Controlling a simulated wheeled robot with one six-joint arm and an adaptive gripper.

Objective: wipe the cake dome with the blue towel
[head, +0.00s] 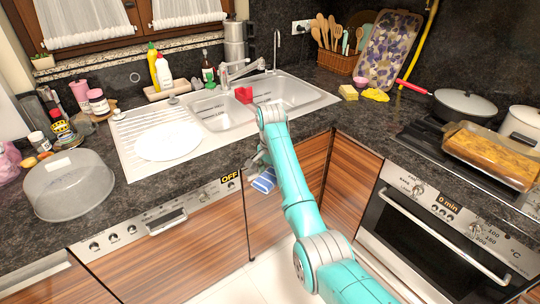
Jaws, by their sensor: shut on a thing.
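The cake dome (72,188) is a clear, greyish, round cover on the dark counter at the left, near its front edge. The blue towel (264,182) is a small blue and white cloth in front of the cabinet fronts, below the counter's edge. My gripper (259,170) is shut on the towel, with its fingers partly hidden by my turquoise arm. The gripper and towel are well to the right of the dome and apart from it.
A steel sink (215,110) with a white plate (168,141) on its drainboard lies between. Jars and bottles (62,126) crowd behind the dome. An oven (440,225) and a stove with a pan (463,108) stand at the right. Open floor lies before the cabinets.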

